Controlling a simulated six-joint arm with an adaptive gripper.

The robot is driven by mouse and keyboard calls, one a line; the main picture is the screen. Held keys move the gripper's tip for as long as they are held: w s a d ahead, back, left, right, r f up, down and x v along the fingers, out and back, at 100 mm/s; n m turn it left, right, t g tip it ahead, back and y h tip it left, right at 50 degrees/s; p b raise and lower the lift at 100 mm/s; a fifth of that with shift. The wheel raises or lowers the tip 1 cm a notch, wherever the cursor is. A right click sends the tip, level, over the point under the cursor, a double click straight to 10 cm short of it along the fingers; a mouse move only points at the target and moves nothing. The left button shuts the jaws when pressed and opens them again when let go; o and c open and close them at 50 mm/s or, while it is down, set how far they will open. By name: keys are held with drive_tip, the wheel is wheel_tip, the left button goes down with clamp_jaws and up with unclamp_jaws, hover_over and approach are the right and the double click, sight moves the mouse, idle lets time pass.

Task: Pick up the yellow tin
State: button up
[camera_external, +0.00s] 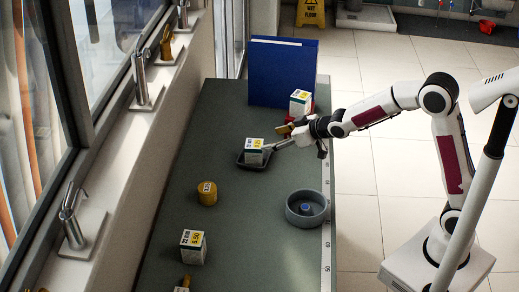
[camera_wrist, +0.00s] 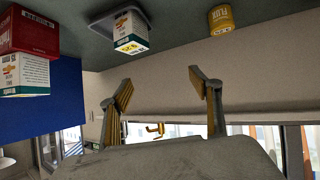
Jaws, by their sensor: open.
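The yellow tin (camera_external: 207,193) stands upright on the grey-green bench, left of its middle. It also shows at the top right of the wrist view (camera_wrist: 221,20), where its label reads FLUX and its top edge is cut off. My gripper (camera_wrist: 162,78) is open with nothing between its two fingers. In the external view my gripper (camera_external: 290,133) is above the bench, up and to the right of the tin and well apart from it, close to a dark tray with a box.
The dark tray (camera_external: 240,160) holds a white-green box (camera_external: 254,150) between gripper and tin. Another box (camera_external: 300,99) sits on a red block beside a blue panel (camera_external: 282,70). A round grey dish (camera_external: 305,221) and a box (camera_external: 193,246) stand nearer. Bench around the tin is clear.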

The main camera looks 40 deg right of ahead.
drive_tip(key=w+a+f+n+y, duration=0.25)
drive_tip(key=w+a+f, duration=0.25)
drive_tip(key=a+f, duration=0.5)
drive_tip(key=y, duration=0.2)
approach(212, 190)
drive_tip(key=x, duration=0.4)
drive_tip(key=shift+w+f, duration=0.25)
drive_tip(key=shift+f, duration=0.2)
drive_tip(key=shift+w+f, duration=0.1)
drive_tip(key=shift+x, duration=1.2)
drive_tip(key=shift+w, duration=0.1)
drive_tip(key=shift+x, duration=2.55)
drive_tip(key=shift+w+d, duration=0.1)
